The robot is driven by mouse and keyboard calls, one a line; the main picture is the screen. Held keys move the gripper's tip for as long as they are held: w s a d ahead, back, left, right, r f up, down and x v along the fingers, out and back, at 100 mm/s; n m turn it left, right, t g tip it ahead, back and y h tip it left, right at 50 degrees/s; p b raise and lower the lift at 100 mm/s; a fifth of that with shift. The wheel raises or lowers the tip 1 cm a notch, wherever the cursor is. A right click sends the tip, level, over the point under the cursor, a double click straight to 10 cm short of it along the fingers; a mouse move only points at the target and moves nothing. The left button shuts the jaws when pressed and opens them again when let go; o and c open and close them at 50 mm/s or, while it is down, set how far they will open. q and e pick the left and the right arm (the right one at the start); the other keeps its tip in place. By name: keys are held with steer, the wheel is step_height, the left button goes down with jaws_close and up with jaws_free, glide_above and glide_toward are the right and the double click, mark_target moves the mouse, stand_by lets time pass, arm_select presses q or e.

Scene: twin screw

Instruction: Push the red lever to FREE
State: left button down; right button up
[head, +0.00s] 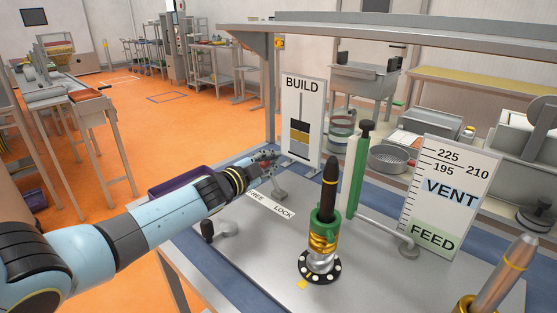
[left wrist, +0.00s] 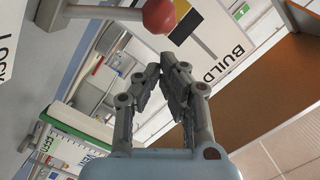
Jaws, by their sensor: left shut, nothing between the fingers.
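The red lever's ball knob (left wrist: 158,15) shows at the top of the left wrist view, on a grey shaft (left wrist: 100,12). In the head view the lever's grey foot (head: 281,196) stands on the table behind a white FREE/LOCK label (head: 270,205); the knob is mostly hidden by my gripper. My left gripper (head: 268,164) is shut and empty, over the table beside the lever. In the left wrist view its fingertips (left wrist: 167,62) meet just below the knob, and I cannot tell whether they touch it. My right gripper is not in view.
A BUILD gauge board (head: 301,120) stands just behind the lever. To the right are a dark-tipped screw in a green clamp (head: 324,225), a green post (head: 354,175) and a VENT/FEED board (head: 450,195). A black-knobbed crank (head: 208,230) sits in front of the label.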

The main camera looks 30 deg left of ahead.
arm_select(q)
steer(key=shift+w+a+f, duration=0.1)
steer(key=shift+w+a, duration=0.05)
steer(key=shift+a, duration=0.75)
steer(key=shift+a, duration=0.1)
